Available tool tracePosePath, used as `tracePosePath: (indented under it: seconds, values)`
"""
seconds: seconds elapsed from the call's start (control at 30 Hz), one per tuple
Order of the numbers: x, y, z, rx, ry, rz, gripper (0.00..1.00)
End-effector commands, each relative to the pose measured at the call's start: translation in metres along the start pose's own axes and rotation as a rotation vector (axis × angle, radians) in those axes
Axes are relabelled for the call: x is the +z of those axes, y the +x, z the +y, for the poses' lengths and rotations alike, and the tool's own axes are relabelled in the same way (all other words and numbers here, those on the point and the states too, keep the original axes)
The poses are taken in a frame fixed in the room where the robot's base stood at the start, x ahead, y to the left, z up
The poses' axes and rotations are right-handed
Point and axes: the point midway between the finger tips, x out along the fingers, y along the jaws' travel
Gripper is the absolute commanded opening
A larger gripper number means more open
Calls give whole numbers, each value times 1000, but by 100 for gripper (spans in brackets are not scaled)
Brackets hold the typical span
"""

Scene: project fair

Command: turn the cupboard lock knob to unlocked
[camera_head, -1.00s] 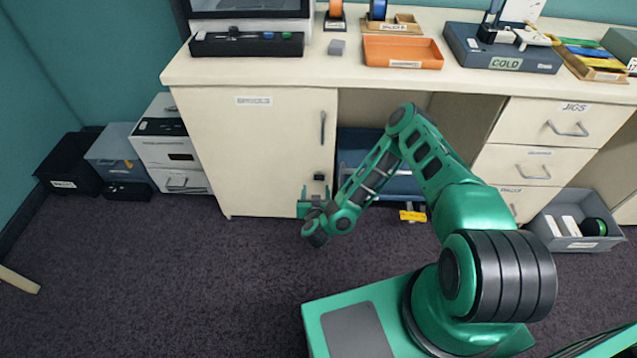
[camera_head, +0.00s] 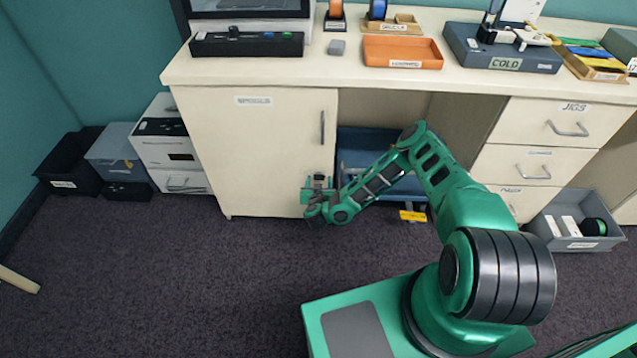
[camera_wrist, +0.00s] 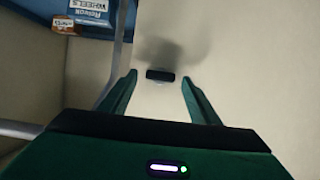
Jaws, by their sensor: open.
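The cream cupboard door (camera_head: 262,150) is shut under the left end of the bench, with a vertical bar handle (camera_head: 322,128) near its right edge. My gripper (camera_head: 318,184) is at the door's lower right and covers most of the lock knob in the head view. In the wrist view the dark, small lock knob (camera_wrist: 160,75) stands on the pale door with its long side level in the picture. My gripper (camera_wrist: 160,79) is open, with one finger on each side of the knob and a gap to both. I cannot tell the lock's state.
Right of the door is an open bay with a blue bin (camera_head: 362,150) and a yellow item (camera_head: 413,215) on the floor. A drawer unit (camera_head: 520,165) and a grey box (camera_head: 575,243) stand further right. Carpet in front is clear.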

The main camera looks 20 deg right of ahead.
Motion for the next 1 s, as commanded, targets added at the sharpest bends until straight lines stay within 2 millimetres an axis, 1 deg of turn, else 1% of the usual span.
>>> tracePosePath:
  seconds: [0.27, 0.3, 0.47, 0.77, 1.0]
  values:
    - [0, 2, 0, 0, 0, 0, 56]
    - [0, 2, 0, 0, 0, 0, 54]
    - [0, 2, 0, 0, 0, 0, 16]
    - [0, 2, 1, -8, 19, 1, 15]
    - [-1, 2, 2, -51, 118, 2, 15]
